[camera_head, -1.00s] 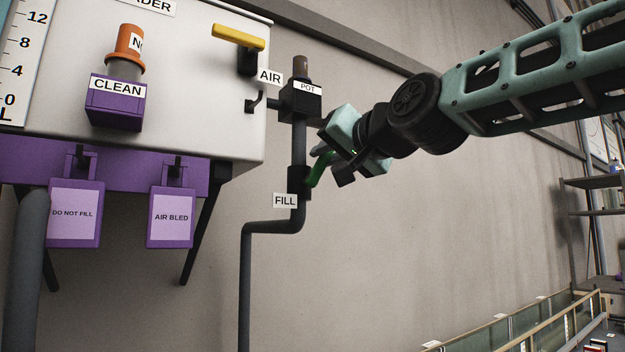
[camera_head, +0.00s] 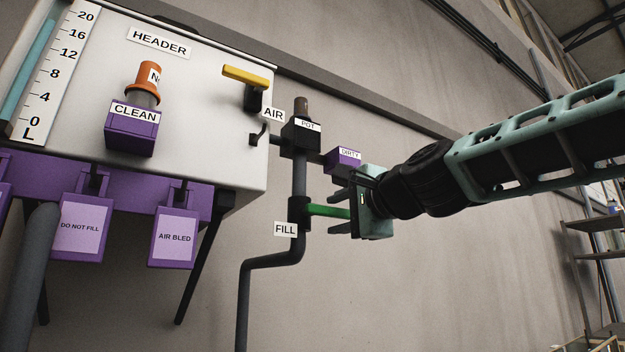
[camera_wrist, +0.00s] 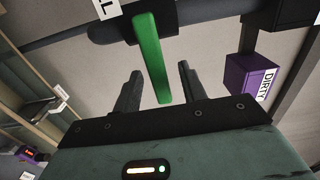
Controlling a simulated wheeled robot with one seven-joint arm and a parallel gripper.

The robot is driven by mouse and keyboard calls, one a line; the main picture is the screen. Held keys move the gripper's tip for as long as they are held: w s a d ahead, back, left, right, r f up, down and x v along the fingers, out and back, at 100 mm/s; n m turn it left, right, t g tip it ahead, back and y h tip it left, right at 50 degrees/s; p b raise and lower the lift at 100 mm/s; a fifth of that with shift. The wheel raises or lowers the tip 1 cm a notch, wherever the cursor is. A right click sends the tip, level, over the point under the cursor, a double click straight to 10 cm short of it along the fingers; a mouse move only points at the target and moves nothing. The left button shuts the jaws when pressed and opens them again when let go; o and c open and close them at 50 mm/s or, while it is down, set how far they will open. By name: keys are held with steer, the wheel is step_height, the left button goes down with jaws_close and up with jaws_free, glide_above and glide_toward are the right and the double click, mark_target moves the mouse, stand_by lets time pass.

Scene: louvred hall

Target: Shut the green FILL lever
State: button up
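The green FILL lever (camera_head: 328,211) sticks out to the right, nearly level, from a black valve body (camera_head: 299,211) on the dark vertical pipe. The white FILL label (camera_head: 285,230) is at its left. My gripper (camera_head: 338,212) is open, with one finger above the lever and one below in the head view. In the wrist view the lever (camera_wrist: 151,58) reaches between the two open fingers (camera_wrist: 158,86), with gaps on both sides. Its free end lies close to my palm. I see no finger closed on it.
A purple DIRTY block (camera_head: 343,160) sits just above my gripper; it also shows in the wrist view (camera_wrist: 246,80). The POT valve (camera_head: 301,136), yellow AIR lever (camera_head: 246,76) and white header tank (camera_head: 205,100) are up and left. The wall below right is clear.

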steer(key=b+v, duration=0.2)
steer(key=v, duration=0.5)
stand_by(0.3)
